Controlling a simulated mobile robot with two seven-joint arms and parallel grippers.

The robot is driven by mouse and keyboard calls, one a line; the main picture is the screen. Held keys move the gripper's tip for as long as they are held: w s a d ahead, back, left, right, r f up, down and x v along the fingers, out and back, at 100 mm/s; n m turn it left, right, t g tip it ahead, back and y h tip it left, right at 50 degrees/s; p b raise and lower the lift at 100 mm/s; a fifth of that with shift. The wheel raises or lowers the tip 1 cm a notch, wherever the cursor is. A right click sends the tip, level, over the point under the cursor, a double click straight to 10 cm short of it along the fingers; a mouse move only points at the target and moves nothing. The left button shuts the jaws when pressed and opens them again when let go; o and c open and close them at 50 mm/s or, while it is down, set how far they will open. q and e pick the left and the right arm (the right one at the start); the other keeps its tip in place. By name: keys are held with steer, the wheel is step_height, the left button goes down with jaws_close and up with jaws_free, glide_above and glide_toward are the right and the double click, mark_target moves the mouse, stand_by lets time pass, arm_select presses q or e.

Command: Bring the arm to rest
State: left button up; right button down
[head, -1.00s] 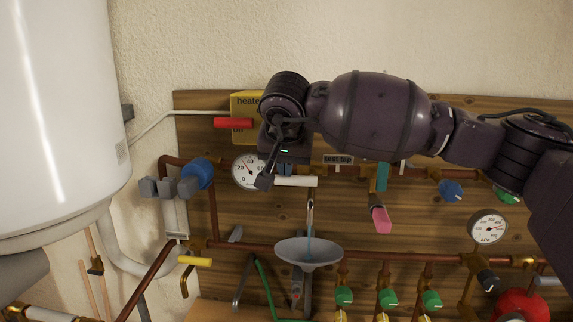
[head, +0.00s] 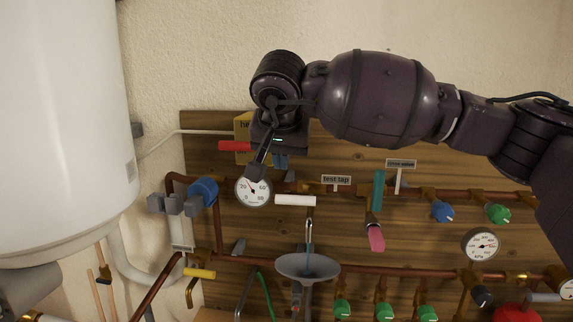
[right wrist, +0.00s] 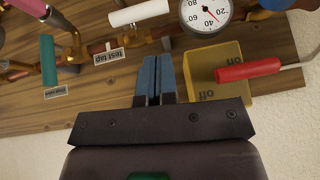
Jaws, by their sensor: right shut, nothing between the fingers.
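My right arm (head: 375,98) reaches in from the right across the upper part of the pipe board. Its right gripper (head: 281,161) points at the board, in front of the lower edge of the yellow heater box (head: 242,127). In the right wrist view the two blue fingers of the right gripper (right wrist: 154,62) are together with nothing between them. The white tap handle (head: 295,200) is below the gripper and apart from it; it also shows in the right wrist view (right wrist: 139,13). My left gripper is not in view.
A red lever (head: 234,146) is left of the gripper, and a gauge (head: 253,191) is below left. A thin bluish stream (head: 309,232) runs above a grey funnel (head: 307,266). A white tank (head: 60,130) fills the left side. The wall above the arm is clear.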

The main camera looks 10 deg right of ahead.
steer(key=shift+s+r, duration=0.2)
steer(key=shift+r, duration=0.1)
steer(key=shift+f, duration=0.1)
